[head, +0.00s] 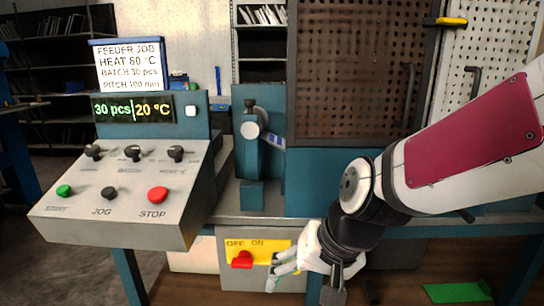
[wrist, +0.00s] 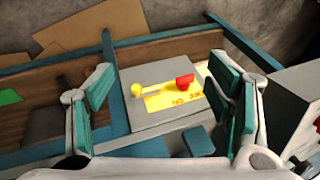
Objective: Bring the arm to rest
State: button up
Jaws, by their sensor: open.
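My gripper (head: 275,272) is low in front of the bench in the head view, at the right of the grey switch box (head: 230,281). In the wrist view my gripper (wrist: 165,85) has its two teal-padded fingers wide apart, with nothing held between them. The switch box (wrist: 148,72) shows beyond and between the fingers, apart from them as far as I can tell. Its yellow OFF/ON plate (head: 272,247) carries a red handle (head: 242,260), which sits below the word OFF. The red handle also shows in the wrist view (wrist: 185,80).
A control console (head: 125,215) with knobs and START, JOG and STOP buttons stands left. Its display (head: 133,108) reads 30 pcs and 20 °C. A job card (head: 128,65) stands above. A teal press (head: 249,150) and a perforated guard (head: 355,75) stand behind my arm.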

jog(key=s+d+r+g+h, duration=0.1)
jog(key=s+d+r, duration=0.1)
jog(key=s+d, duration=0.45)
jog(key=s+d+r+n+g+h, duration=0.1)
jog(key=s+d+r, duration=0.15)
jog(key=s, duration=0.65)
jog(key=s+d+r+g+h, duration=0.1)
jog(key=s+d, duration=0.4)
jog(key=s, duration=0.3)
notch_tip(320, 180, up, 30)
jog(key=t+p, duration=0.3)
jog(key=p, duration=2.5)
jog(key=shift+w+f+t, duration=0.2)
jog(key=shift+t, duration=0.2)
jog(key=shift+d, duration=0.1)
